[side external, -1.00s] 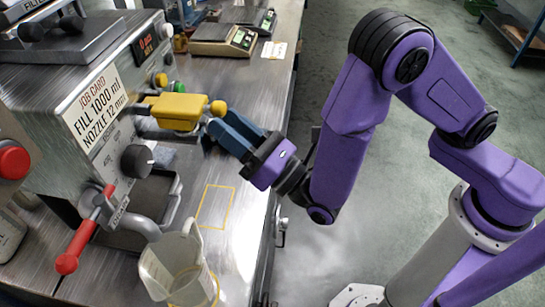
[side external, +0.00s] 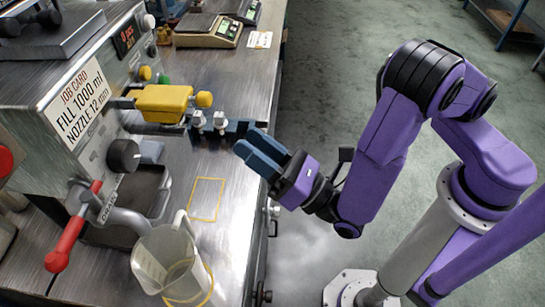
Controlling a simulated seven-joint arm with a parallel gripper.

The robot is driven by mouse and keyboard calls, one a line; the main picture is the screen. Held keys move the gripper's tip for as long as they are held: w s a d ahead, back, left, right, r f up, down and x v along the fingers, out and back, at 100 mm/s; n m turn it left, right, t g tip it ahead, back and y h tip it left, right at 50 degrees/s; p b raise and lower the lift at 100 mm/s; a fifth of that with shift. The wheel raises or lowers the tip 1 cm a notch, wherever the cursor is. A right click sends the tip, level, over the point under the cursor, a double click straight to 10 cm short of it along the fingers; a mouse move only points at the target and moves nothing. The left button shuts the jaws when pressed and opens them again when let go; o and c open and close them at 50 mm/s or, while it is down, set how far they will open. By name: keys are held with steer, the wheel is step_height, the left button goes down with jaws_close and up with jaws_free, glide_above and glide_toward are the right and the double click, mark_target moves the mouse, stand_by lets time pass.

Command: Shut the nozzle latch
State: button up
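The yellow latch block (side external: 162,103) sticks out to the right from the front of the filling machine. A round yellow knob (side external: 204,99) is at its right end. Its lever looks roughly level. My gripper (side external: 248,141) is to the right of the knob and lower in the picture, clear of it. Its two blue fingers lie side by side, pointing up-left toward the rack. I see nothing held between them, and the width of the gap is hard to judge.
A dark rack (side external: 238,127) with small pale nozzles (side external: 209,122) lies beside the latch. A clear jug (side external: 160,262) stands below the spout (side external: 130,220). A red-handled valve lever (side external: 68,240) points down-left. A yellow outlined square (side external: 207,198) on the bench is empty.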

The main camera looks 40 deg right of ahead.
steer(key=shift+v, duration=1.65)
steer(key=w+d+r+m+g+h, duration=0.1)
steer(key=w+d+r+m+h, duration=0.1)
steer(key=w+d+m+h, duration=0.25)
steer(key=w+d+r+m+g+h, duration=0.1)
steer(key=d+r+m+h, duration=0.15)
steer(key=d+h, duration=0.45)
steer(key=s+d+f+m+g+h, duration=0.2)
steer(key=d+m+g+h, duration=0.4)
steer(key=d+m+g, duration=0.45)
steer(key=s+d+f+m+g+y, duration=0.1)
steer(key=s+m+g+y, duration=0.5)
steer(key=s, duration=0.8)
steer(key=d+g+y, duration=0.1)
steer(key=g+y, duration=0.2)
steer(key=shift+d, duration=0.25)
